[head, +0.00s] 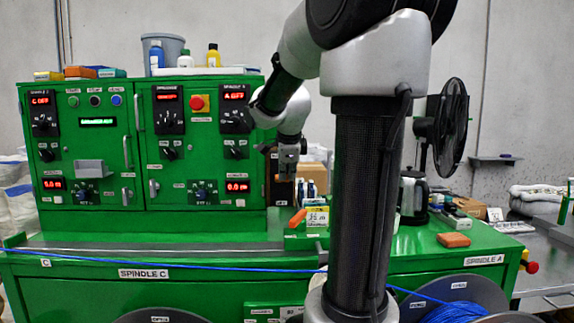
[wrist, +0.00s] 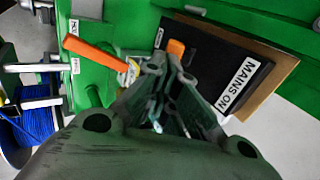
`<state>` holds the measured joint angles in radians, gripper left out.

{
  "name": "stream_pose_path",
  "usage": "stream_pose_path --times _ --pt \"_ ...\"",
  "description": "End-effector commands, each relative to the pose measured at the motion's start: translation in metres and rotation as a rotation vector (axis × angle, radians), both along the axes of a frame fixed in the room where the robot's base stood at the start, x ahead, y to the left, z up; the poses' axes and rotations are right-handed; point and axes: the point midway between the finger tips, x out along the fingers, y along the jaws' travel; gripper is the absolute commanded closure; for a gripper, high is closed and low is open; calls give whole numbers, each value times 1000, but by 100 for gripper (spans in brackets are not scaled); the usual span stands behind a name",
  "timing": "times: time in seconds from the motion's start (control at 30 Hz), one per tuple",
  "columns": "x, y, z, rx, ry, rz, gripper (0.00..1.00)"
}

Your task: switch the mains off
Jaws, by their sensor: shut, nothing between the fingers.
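The mains switch plate (wrist: 230,62) is black with a white "MAINS ON" label (wrist: 236,80) at its right end in the wrist view. A second white label at its other end is too small to read. A small orange piece (wrist: 176,47) shows on the plate just beyond my fingertips; whether they touch it I cannot tell. My gripper (wrist: 166,66) is shut and empty over the plate's left end. In the head view my gripper (head: 288,172) points down beside the green cabinet's right side, and the switch is hard to make out there.
An orange handle (wrist: 90,50) sticks out left of my fingers; it also shows in the head view (head: 297,218). A brown board (wrist: 278,82) lies behind the plate. A blue cable (head: 160,262) runs across the bench front. The green cabinet (head: 75,160) stands left.

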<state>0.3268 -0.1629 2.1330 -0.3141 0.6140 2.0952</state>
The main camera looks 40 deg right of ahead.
Motion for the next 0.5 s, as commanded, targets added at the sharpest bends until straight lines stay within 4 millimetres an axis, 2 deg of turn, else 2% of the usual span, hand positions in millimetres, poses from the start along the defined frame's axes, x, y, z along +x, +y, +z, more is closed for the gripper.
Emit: stream_pose_path --times 0.5 --pt "-6 4 -43 2 4 -1 100"
